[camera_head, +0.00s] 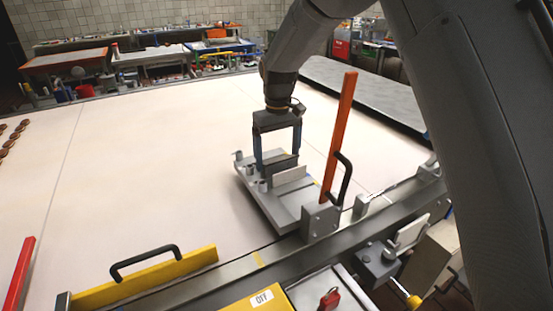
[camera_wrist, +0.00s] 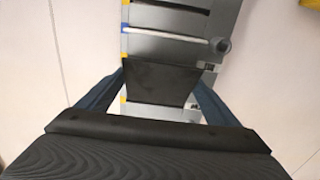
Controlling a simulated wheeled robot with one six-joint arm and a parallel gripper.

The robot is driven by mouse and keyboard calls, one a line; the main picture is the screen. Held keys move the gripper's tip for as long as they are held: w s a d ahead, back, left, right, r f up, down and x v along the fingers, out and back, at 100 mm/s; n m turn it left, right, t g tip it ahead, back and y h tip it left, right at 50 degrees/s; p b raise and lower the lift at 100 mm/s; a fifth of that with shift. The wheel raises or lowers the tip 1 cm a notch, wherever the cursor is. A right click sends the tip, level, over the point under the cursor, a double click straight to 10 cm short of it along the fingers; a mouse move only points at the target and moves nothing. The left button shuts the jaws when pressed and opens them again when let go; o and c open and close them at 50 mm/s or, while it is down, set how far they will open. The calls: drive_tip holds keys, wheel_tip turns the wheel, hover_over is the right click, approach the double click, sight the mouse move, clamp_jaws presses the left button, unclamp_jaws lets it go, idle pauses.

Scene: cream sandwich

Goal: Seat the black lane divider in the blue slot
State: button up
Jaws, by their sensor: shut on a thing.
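My gripper (camera_head: 278,168) is shut on the black lane divider (camera_wrist: 160,82), a flat dark plate between its two blue fingers in the wrist view. In the head view the divider's dark edge shows low between the fingers, above the grey fixture (camera_head: 265,206). The fixture also shows in the wrist view (camera_wrist: 183,51), with a blue tab (camera_wrist: 125,28) and several yellow tabs along its left edge. A pale strip runs across the fixture beside the blue tab, farther up the picture than the divider. I cannot tell whether the divider touches the fixture; its lower edge is hidden.
A tall orange bar (camera_head: 339,135) with a black handle stands just right of the fixture. A grey rail (camera_head: 240,268) runs along the front. A yellow bar (camera_head: 150,279) with a black handle lies at front left, a red bar (camera_head: 18,275) farther left.

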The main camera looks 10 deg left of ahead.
wheel_tip(320, 180, up, 10)
drive_tip(key=b, duration=0.3)
drive_tip(key=m+p, duration=0.6)
drive_tip(key=m, duration=0.3)
hover_over(283, 157)
wheel_tip(283, 157, down, 6)
drive_tip(key=shift+w+f, duration=0.1)
drive_tip(key=shift+f, duration=0.55)
drive_tip(key=shift+a+f, duration=0.1)
drive_tip(key=shift+f, duration=0.55)
drive_tip(key=o, duration=1)
drive_tip(key=shift+o, duration=0.2)
wheel_tip(283, 157, up, 13)
drive_tip(key=b, duration=0.4)
drive_tip(key=shift+r, duration=0.2)
drive_tip(key=shift+w, duration=0.1)
